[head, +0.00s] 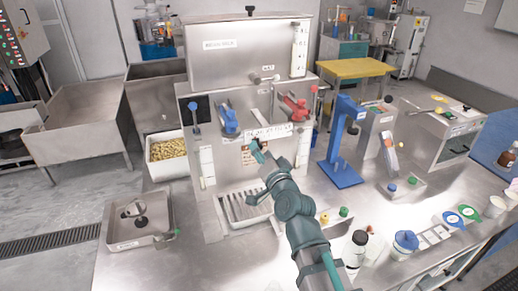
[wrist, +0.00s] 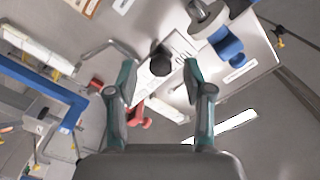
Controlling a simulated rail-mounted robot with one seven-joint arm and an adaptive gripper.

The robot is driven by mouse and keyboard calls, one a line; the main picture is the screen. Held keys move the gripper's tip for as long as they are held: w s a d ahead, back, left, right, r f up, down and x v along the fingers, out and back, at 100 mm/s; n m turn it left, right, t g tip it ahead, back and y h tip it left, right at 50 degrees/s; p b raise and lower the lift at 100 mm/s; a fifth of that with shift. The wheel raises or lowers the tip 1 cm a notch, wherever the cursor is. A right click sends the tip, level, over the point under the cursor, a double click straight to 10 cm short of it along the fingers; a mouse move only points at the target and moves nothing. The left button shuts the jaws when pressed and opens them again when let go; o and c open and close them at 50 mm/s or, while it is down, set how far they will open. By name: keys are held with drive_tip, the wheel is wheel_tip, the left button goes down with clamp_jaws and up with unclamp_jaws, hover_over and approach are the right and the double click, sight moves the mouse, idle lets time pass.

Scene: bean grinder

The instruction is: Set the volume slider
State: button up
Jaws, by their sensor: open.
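A labelled white plate (head: 268,132) is on the front of the steel machine, between a blue handle (head: 228,118) and a red handle (head: 293,105). In the wrist view a black knob (wrist: 160,61) stands beside a light plate with dark marks (wrist: 182,57); it looks like the volume slider's knob, but I cannot read the lettering. My gripper (head: 257,146) is in front of the machine, just below the labelled plate. In the wrist view its teal fingers (wrist: 160,73) are apart, one on each side of the knob; I cannot tell whether they touch it.
The blue handle (wrist: 228,46) and red part (wrist: 135,113) lie close to the fingers in the wrist view. A blue stand (head: 340,165) is right of my arm. A steel tray (head: 160,235) stands at left front, and a bean bin (head: 155,174) left of the machine.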

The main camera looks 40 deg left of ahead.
drive_tip(key=v, duration=0.4)
drive_tip(key=shift+s+d, duration=0.15)
drive_tip(key=shift+d, duration=0.15)
